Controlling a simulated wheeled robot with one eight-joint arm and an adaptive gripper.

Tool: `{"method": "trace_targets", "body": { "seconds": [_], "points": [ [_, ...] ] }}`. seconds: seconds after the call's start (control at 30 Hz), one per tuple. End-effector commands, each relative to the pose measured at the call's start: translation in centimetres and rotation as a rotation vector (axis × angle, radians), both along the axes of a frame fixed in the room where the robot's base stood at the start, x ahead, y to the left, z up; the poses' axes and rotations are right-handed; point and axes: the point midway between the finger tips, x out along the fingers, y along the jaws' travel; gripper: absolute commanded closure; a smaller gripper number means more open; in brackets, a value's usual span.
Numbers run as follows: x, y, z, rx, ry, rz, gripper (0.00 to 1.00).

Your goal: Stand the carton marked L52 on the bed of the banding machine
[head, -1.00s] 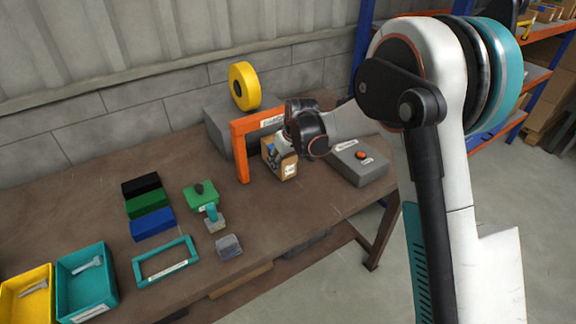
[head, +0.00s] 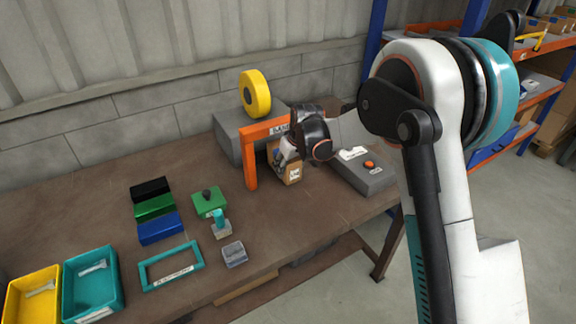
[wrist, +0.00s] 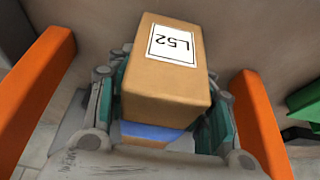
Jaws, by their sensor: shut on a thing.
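My gripper (head: 287,156) is shut on a brown carton (head: 293,174). In the wrist view the carton (wrist: 160,85) sits between the gripper's teal-lined fingers (wrist: 163,110), and its white label reads L52. The banding machine has a grey body (head: 228,128), an orange arch (head: 250,160) and a yellow roll (head: 255,92) on top. The carton is at the arch opening, with orange posts (wrist: 258,115) on both sides in the wrist view. The bed is mostly hidden by the carton and gripper; I cannot tell if the carton touches it.
A grey box with a red button (head: 369,164) stands right of the arch. Black, green and blue blocks (head: 160,229), a green block with a knob (head: 208,202), a teal frame (head: 170,266) and yellow and teal bins (head: 93,283) lie to the left. Bare table is in front of the arch.

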Motion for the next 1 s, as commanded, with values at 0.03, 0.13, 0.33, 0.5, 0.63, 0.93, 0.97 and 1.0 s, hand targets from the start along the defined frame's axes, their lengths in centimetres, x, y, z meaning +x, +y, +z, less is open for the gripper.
{"method": "trace_targets", "body": {
  "seconds": [0.03,0.13,0.33,0.5,0.63,0.93,0.97,1.0],
  "points": [
    [0.02,0.00,0.05,0.001,-0.001,0.000,0.90],
    [0.02,0.00,0.05,0.001,-0.001,0.000,0.90],
    [0.01,0.02,0.02,0.001,-0.001,0.000,0.90],
    [0.01,0.02,0.05,0.001,-0.001,0.000,0.90],
    [0.01,0.02,-0.05,0.001,-0.001,0.000,0.90],
    [0.01,0.02,-0.79,0.001,-0.001,0.000,0.90],
    [0.01,0.02,-0.74,0.001,-0.001,0.000,0.48],
    [0.01,0.02,-0.70,0.001,-0.001,0.000,0.39]
  ]
}}
